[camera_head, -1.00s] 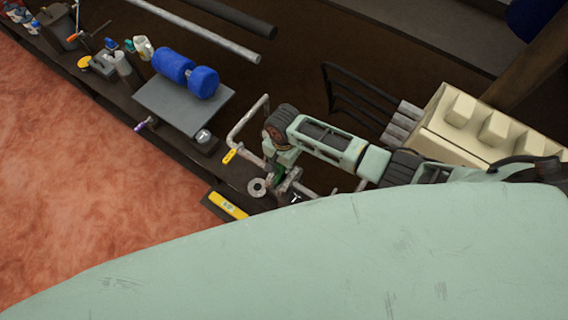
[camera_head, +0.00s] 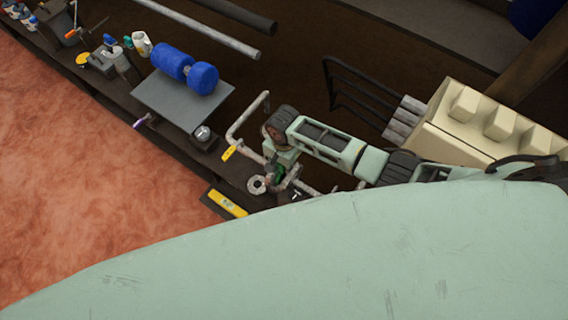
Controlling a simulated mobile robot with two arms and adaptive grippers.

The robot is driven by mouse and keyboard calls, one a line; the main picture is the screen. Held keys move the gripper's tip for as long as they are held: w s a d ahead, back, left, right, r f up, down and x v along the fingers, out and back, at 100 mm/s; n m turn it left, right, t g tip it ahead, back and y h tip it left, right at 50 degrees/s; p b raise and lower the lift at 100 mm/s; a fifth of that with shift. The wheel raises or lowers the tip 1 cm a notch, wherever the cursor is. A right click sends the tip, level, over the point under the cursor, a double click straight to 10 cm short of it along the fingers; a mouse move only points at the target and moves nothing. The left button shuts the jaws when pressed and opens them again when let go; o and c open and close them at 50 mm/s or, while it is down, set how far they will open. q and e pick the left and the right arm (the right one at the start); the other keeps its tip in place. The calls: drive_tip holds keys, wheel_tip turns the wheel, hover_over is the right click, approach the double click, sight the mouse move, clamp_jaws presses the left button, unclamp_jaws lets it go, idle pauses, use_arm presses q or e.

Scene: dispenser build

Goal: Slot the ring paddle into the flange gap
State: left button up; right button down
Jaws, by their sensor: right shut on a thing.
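The grey ring paddle (camera_head: 257,185) shows its round ring end over the dark bench edge, just left of my right gripper. My right gripper (camera_head: 277,174) points down there and is shut on the paddle; its fingertips and the grip are small and partly hidden. A rusty pale pipe (camera_head: 236,132) bends around behind the gripper, with a yellow handle or tag on it. The flange gap cannot be made out; the pipework near the gripper is partly covered by my arm. My left gripper is not in view.
A yellow level (camera_head: 227,203) lies at the bench's front edge beside the ring. A grey plate (camera_head: 160,105) carries a blue dumbbell-like object (camera_head: 185,72). A cream block (camera_head: 475,125) and a black rack (camera_head: 345,95) stand to the right. Small tools crowd the far left.

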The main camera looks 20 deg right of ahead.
idle(0.4)
drive_tip(key=shift+f+b, duration=0.35)
drive_tip(key=shift+f, duration=0.4)
drive_tip(key=c, duration=1.6)
unclamp_jaws()
drive_tip(key=o, duration=0.5)
